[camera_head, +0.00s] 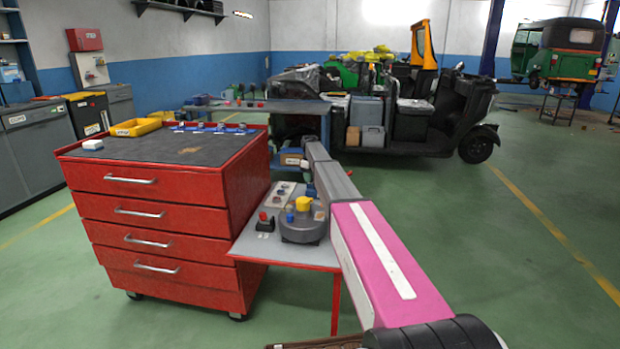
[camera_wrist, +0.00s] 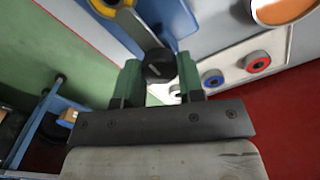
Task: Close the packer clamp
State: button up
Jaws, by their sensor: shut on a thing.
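In the wrist view, my gripper (camera_wrist: 160,82) has its two green fingers closed around a black knob (camera_wrist: 159,66). The knob sits at the end of a grey lever (camera_wrist: 138,28) that slants up to a yellow ring (camera_wrist: 103,8) at the top edge. A blue part (camera_wrist: 172,18) lies beside the lever and seems to belong to the packer clamp. Its upper portion is cut off by the frame, so I cannot tell the clamp's full position. In the head view my arm covers most of this area, and the gripper's fingers and the clamp are not clearly visible.
A white panel (camera_wrist: 236,62) with a red-ringed knob (camera_wrist: 257,62) and a blue-ringed knob (camera_wrist: 213,79) is right of my gripper. A red drawer cabinet (camera_head: 160,215) stands left of my arm, beside a small side table (camera_head: 275,253). Green floor (camera_head: 530,270) is open at the right.

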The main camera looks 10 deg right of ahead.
jog(key=o, duration=0.9)
jog(key=shift+r, duration=0.1)
notch_tip(320, 180, up, 11)
jog(key=shift+f, duration=0.2)
